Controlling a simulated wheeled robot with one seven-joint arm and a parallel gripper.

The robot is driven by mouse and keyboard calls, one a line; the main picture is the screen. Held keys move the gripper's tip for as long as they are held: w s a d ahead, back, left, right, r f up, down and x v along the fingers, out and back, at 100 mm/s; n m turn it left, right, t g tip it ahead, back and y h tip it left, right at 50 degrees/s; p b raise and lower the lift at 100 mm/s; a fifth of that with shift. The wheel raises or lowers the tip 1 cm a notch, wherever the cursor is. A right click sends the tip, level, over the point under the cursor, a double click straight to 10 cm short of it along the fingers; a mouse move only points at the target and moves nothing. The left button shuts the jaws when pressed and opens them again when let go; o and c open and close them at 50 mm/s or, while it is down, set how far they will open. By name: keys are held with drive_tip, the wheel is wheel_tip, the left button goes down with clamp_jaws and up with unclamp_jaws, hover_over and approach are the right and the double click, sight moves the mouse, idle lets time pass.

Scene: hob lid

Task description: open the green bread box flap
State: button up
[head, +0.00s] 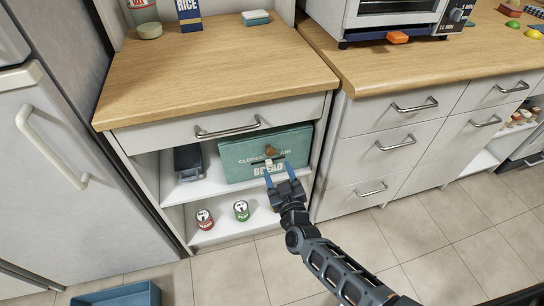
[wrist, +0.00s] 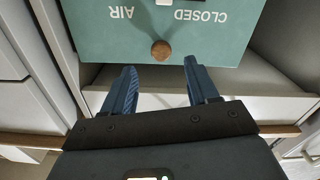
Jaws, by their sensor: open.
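The green bread box (head: 238,156) sits on the upper shelf of the open cabinet under the left counter. Its flap appears shut and carries pale lettering. A round brown knob (head: 270,150) is on the flap, with a dark slot and white slider (head: 268,163) close by. In the wrist view the green flap (wrist: 105,38) appears upside down, with the knob (wrist: 161,50) just beyond the fingertips and roughly between their lines. My gripper (head: 277,172) is open and empty in front of the flap. Its blue fingers also show in the wrist view (wrist: 160,72), apart from the knob.
A dark container (head: 188,160) stands left of the box. A red can (head: 204,219) and a green can (head: 241,210) stand on the lower shelf. A closed drawer with a handle (head: 227,130) is above. A blue bin (head: 118,295) is on the floor.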

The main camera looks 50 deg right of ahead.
sight(271, 154)
drive_tip(key=b+x, duration=0.1)
drive_tip(key=x, duration=0.6)
drive_tip(key=shift+a, duration=0.1)
clamp_jaws()
idle(0.4)
